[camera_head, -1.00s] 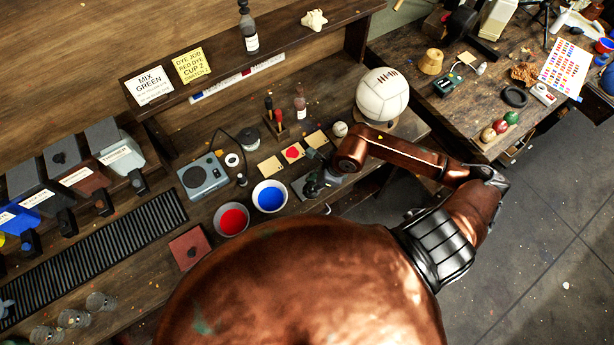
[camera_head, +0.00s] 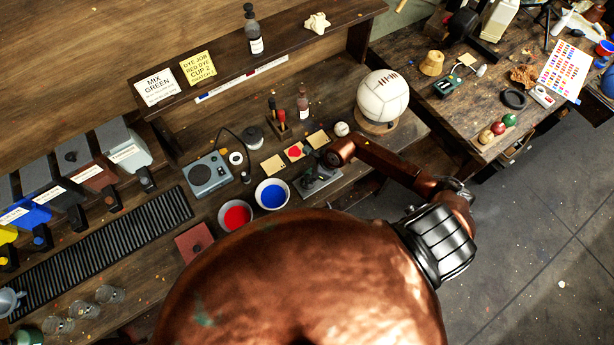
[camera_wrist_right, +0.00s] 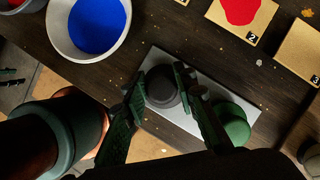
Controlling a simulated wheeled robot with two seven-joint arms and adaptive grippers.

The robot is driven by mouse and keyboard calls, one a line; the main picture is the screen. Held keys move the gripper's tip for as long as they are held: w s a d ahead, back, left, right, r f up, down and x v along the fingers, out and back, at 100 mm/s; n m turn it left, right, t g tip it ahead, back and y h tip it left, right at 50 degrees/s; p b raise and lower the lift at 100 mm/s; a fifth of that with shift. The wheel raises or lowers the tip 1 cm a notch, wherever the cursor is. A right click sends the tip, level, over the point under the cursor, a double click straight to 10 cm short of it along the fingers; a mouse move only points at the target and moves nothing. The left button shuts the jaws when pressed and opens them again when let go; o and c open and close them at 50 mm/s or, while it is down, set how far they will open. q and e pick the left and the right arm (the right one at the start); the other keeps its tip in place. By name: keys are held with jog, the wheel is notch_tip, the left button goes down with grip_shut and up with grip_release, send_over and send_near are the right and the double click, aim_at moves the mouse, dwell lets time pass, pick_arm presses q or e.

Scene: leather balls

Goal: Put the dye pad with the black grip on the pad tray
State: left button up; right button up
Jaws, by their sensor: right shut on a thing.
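The dye pad with the black grip (camera_wrist_right: 162,88) is between the fingers of my right gripper (camera_wrist_right: 158,84) in the right wrist view. The gripper is shut on it. The pad is over the grey pad tray (camera_wrist_right: 170,118); I cannot tell whether its underside touches the tray. A green pad (camera_wrist_right: 233,122) is on the tray to the right, partly behind a finger. In the head view the tray (camera_head: 322,186) lies right of the blue bowl, and my wrist covers much of the gripper there. My left gripper is not in view.
A blue dye bowl (camera_head: 271,195) and a red dye bowl (camera_head: 235,216) stand left of the tray. Sample cards (camera_head: 294,152) lie behind it. A small ball (camera_head: 341,129) and a large white ball (camera_head: 383,96) sit at the back right.

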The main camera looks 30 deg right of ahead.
jog(key=shift+f, duration=0.15)
jog(key=o, duration=1)
jog(key=shift+b+v, duration=1.65)
jog(key=shift+v, duration=4.5)
